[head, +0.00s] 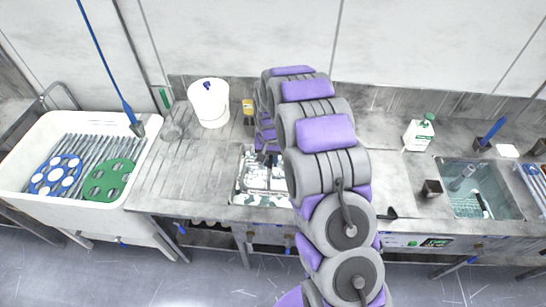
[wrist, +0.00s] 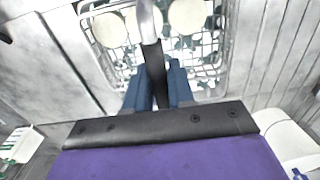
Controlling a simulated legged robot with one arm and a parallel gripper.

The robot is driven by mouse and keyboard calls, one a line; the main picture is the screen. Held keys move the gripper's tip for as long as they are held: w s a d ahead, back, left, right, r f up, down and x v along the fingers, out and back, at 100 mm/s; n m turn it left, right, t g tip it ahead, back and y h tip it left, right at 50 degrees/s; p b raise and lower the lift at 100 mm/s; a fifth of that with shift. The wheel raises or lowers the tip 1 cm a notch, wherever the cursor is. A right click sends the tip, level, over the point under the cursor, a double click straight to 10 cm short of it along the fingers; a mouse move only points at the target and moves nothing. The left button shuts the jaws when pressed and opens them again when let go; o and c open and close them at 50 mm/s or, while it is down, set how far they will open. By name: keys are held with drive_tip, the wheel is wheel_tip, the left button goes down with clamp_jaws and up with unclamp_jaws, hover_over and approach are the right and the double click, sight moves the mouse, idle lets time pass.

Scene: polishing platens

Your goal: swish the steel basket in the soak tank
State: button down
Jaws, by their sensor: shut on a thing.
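The steel basket (wrist: 207,66) is a wire mesh basket with several pale round discs in it. Its upright handle has a dark grip (wrist: 154,62). My gripper (wrist: 155,84) has blue fingers shut on this grip, above the basket. In the head view the basket (head: 262,186) is at the middle sink-like tank (head: 240,203), which has white and dark green patches in it. I take this to be the soak tank. My arm covers its right part and most of my gripper. I cannot tell how deep the basket sits.
A white basin (head: 150,150) with blue and green perforated discs stands at the left.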

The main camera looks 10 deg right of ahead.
sight(272, 181)
drive_tip(key=f, duration=0.4)
drive_tip(key=f+b, duration=0.1)
drive_tip(key=f, duration=0.1)
drive_tip(key=shift+d+f, duration=0.35)
drive_tip(key=shift+d, duration=0.05)
drive_tip(key=f, duration=0.1)
drive_tip(key=a+f, duration=0.1)
drive_tip(key=f, duration=0.2)
drive_tip(key=shift+a+b, duration=0.35)
drive_tip(key=shift+b, duration=0.05)
drive_tip(key=f, duration=0.1)
drive_tip(key=d+f, duration=0.1)
drive_tip(key=f, duration=0.1)
drive_tip(key=shift+d+f, duration=0.1)
drive_tip(key=shift+d, duration=0.1)
drive_tip(key=shift+a+f+b, duration=0.15)
drive_tip(key=shift+f+b, duration=0.45)
drive_tip(key=shift+f, duration=1.7)
drive_tip(key=shift+a, duration=0.3)
drive_tip(key=shift+r, duration=0.1)
